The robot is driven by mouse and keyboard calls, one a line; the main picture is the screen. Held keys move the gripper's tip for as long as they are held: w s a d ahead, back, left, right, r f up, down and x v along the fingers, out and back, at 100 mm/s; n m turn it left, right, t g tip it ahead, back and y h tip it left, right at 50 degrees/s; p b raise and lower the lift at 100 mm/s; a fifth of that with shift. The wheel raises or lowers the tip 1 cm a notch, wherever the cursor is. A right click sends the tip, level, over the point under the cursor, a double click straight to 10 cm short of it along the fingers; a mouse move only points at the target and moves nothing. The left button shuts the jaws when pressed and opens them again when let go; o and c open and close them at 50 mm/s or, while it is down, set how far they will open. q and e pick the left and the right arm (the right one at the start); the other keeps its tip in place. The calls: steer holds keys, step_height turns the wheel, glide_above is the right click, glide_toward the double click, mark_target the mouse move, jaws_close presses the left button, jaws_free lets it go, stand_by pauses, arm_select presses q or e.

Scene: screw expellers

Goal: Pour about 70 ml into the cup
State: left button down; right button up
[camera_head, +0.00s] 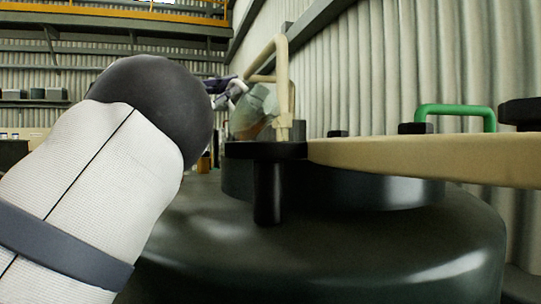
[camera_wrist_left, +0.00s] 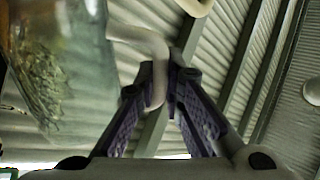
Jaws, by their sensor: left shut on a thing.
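My left gripper (camera_head: 234,88) is partly hidden behind my own left arm in the head view. In the left wrist view its purple fingers (camera_wrist_left: 164,78) close on a pale curved handle (camera_wrist_left: 155,62). A clear vessel (camera_head: 256,112) stands out beside the gripper in the head view, tilted, with an amber-brown tint low in it. The clear vessel also fills the upper left of the left wrist view (camera_wrist_left: 60,60), blurred. The handle seems to belong to this vessel. I cannot make out the cup for certain. My right gripper is out of view.
A large dark machine drum (camera_head: 330,245) fills the lower right. A beige bar (camera_head: 430,160) crosses its top, and a bent beige pipe (camera_head: 282,75) rises right behind the vessel. A green handle (camera_head: 456,110) stands at the right. A small brown thing (camera_head: 203,163) sits beyond my arm.

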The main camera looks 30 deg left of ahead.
arm_select(q)
steer(key=shift+w+a+r+n+y, duration=0.15)
steer(key=shift+n+y, duration=0.15)
steer(key=shift+n, duration=0.2)
steer(key=shift+w+a+r+n+y, duration=0.15)
steer(key=shift+n+y, duration=0.15)
steer(key=shift+n, duration=0.2)
steer(key=shift+s, duration=0.25)
steer(key=shift+w+a+r+n, duration=0.1)
steer(key=shift+a+r+n, duration=0.1)
steer(key=shift+r+n, duration=0.35)
steer(key=shift+w+a+f+n+g+y, duration=0.15)
steer(key=shift+a+f+n+g+y, duration=0.1)
steer(key=shift+n+g+y, duration=0.25)
